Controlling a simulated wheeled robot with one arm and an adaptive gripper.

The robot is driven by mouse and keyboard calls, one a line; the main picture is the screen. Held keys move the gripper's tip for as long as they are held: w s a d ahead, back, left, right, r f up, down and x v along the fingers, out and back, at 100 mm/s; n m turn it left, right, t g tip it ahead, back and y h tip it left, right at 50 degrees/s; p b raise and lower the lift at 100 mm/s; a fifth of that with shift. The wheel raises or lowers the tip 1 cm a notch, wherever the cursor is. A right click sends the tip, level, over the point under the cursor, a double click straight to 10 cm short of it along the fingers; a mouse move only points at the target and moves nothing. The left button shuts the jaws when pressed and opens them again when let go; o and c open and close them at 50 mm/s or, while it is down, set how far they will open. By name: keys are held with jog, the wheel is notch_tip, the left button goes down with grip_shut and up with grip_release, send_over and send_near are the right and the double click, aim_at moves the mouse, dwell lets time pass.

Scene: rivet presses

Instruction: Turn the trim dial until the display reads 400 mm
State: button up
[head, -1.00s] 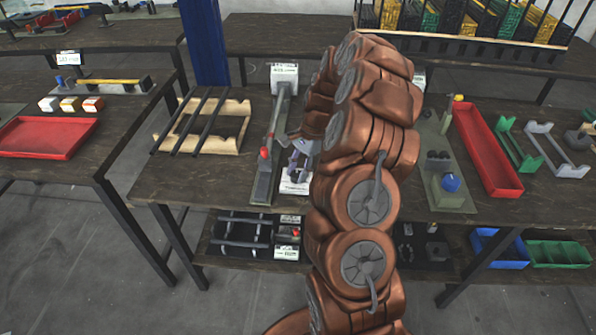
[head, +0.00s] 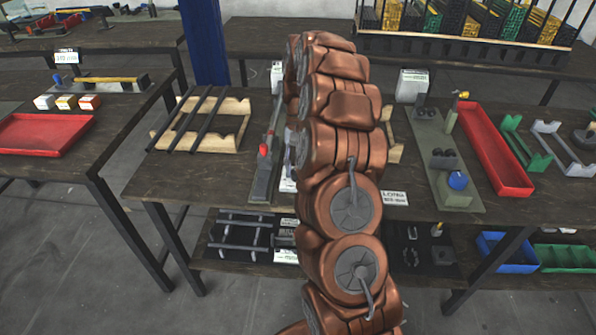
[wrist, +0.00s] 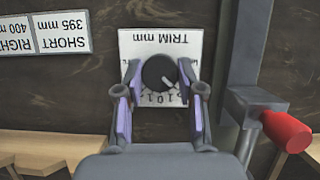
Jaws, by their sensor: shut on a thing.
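The black round trim dial (wrist: 158,70) sits on a white plate marked TRIM mm (wrist: 132,46), upside down in the wrist view. A pale pointer mark on the dial points down and right there. My gripper (wrist: 159,82) is shut on the dial, one finger at each side. In the head view my arm hides the dial and most of my gripper. The display (head: 277,76) at the back of the press shows only in part beside my arm. Its reading cannot be made out.
The press's red-tipped lever (head: 263,151) stands close left of my arm; its red knob also shows in the wrist view (wrist: 287,131). A wooden rack with dark rods (head: 200,138) is left. Another press (head: 450,170) and a red tray (head: 492,150) are right.

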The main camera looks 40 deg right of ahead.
jog(key=shift+n+h, duration=0.4)
jog(key=shift+n, duration=0.7)
jog(key=shift+g+b, duration=0.3)
jog(key=o, duration=1.1)
jog(key=shift+o, duration=0.2)
jog(key=v, duration=0.7)
jog(key=shift+r, duration=0.25)
jog(key=shift+w, duration=0.1)
